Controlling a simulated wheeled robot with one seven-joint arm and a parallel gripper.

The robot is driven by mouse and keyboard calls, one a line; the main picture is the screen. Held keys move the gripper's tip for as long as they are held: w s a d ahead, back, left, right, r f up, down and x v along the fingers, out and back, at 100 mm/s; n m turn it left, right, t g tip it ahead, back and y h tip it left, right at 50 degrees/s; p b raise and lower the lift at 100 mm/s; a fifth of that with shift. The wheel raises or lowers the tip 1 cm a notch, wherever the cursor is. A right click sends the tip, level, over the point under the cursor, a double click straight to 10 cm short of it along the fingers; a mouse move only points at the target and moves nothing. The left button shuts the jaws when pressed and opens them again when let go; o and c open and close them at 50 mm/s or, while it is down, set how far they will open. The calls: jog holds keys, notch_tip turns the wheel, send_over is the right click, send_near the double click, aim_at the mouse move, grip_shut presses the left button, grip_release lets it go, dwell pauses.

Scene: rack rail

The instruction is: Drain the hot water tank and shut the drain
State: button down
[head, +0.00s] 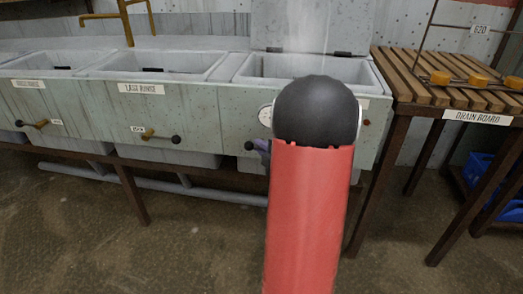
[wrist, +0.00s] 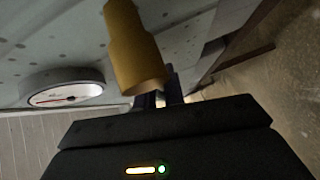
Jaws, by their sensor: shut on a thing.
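The hot water tank (head: 240,97) is the right-hand basin of the long grey unit in the head view. Steam rises from it and its lid (head: 348,28) stands raised behind. In the wrist view, the brass drain valve (wrist: 135,50) crosses close in front of my gripper (wrist: 160,98). My gripper is shut on the drain lever, whose grip point is mostly hidden. The lever's black knob (head: 249,145) shows just left of my arm in the head view. A round white gauge (wrist: 62,92) sits beside the valve. The water level and the drain outlet are hidden.
Left of the tank are the last rinse basin (head: 160,65) and another basin (head: 50,65), each with its own brass valve. A slatted drain board (head: 455,92) stands at right, a blue crate (head: 485,180) below it. A pipe (head: 150,185) runs low under the basins.

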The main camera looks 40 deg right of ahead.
jog(key=b, duration=0.2)
jog(key=m+t+b, duration=0.1)
jog(key=b, duration=0.1)
jog(key=shift+r+m+t+b, duration=0.25)
jog(key=shift+m+t+b, duration=0.05)
jog(key=shift+s+d+r+m+t+b, duration=0.15)
jog(key=shift+r+m+t+b, duration=0.3)
jog(key=shift+b, duration=0.5)
jog(key=shift+r+m, duration=0.25)
jog(key=shift+r, duration=0.25)
jog(key=c, duration=1.5)
grip_release()
